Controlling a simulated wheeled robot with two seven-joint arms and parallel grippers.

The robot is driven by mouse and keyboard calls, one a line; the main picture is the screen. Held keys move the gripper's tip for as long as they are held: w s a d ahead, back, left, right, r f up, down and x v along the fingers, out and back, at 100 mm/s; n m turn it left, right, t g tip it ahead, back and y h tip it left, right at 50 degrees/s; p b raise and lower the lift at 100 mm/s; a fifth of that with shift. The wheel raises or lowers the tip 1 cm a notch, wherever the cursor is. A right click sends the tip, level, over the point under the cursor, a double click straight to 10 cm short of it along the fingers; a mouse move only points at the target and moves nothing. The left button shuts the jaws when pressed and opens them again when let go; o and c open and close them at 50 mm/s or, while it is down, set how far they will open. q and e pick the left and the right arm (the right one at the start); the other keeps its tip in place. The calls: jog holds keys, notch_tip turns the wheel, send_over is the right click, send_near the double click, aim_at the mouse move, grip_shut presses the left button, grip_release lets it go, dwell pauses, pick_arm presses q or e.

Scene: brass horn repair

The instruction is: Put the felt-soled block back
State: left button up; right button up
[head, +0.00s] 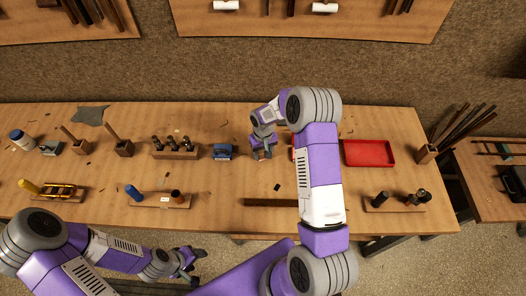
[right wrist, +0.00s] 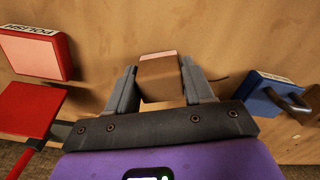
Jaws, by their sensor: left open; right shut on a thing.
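The felt-soled block (right wrist: 160,88) is a small brown block with a pink face at its far end. In the right wrist view it sits between the two grey fingers of my right gripper (right wrist: 160,85), which is shut on it. In the head view my right gripper (head: 262,154) is over the middle of the bench, right of a blue block, and mostly hides the block. I cannot tell whether the block touches the bench. My left gripper (head: 190,264) is open and empty in front of the bench's near edge.
A blue block with a dark handle (right wrist: 278,98) lies right of the gripper in the wrist view. A red box marked POLISH (right wrist: 38,52) and a red part (right wrist: 28,110) are left. The red tray (head: 369,152) stands right of my arm. Racks and holders line the wooden bench (head: 225,195).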

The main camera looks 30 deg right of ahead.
jog(key=shift+f, duration=0.2)
jog(key=o, duration=0.9)
jog(key=shift+w, duration=0.1)
jog(key=shift+r, duration=0.15)
jog(key=shift+r, duration=0.2)
notch_tip(320, 180, up, 12)
jog(key=shift+f+p, duration=0.1)
jog(key=shift+p, duration=0.35)
